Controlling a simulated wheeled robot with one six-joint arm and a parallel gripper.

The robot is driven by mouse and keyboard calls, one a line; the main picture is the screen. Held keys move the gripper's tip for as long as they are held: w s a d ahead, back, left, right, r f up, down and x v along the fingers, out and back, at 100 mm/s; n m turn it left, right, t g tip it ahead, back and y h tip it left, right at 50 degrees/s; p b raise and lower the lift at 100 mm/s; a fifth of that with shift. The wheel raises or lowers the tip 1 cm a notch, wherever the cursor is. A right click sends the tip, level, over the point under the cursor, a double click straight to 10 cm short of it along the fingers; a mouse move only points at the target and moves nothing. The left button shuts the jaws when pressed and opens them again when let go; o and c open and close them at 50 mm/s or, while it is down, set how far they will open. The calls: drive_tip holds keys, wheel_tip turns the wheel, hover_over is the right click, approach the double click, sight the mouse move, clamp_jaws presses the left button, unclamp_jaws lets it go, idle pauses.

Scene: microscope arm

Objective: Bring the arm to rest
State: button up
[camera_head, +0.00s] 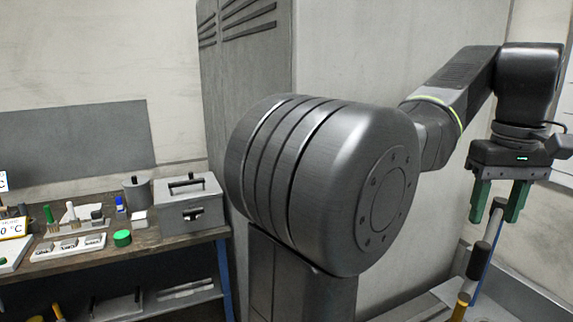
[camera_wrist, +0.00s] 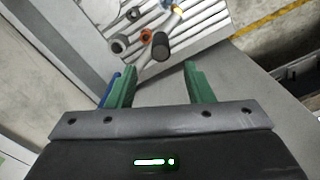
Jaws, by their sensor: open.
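My gripper (camera_head: 497,203) shows at the right of the head view, at the end of my raised arm. Its two green fingers point down and are apart, with nothing held between them. In the wrist view my gripper (camera_wrist: 160,84) also shows open. In the head view a dark cylindrical handle (camera_head: 478,260) with a yellow lower part is below the fingers. I cannot tell its exact distance from them.
A pale grooved surface (camera_wrist: 205,22) with several small parts lies beyond the fingers. A wooden workbench (camera_head: 150,240) at the left holds a grey metal box (camera_head: 190,208), a grey canister (camera_head: 137,193) and a green cap (camera_head: 122,238). A tall grey cabinet (camera_head: 245,60) stands behind.

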sight(483, 244)
wheel_tip(483, 244, down, 10)
drive_tip(key=shift+f+p, duration=0.1)
drive_tip(key=shift+p, duration=0.2)
drive_tip(key=shift+w, duration=0.1)
drive_tip(key=shift+a, duration=0.1)
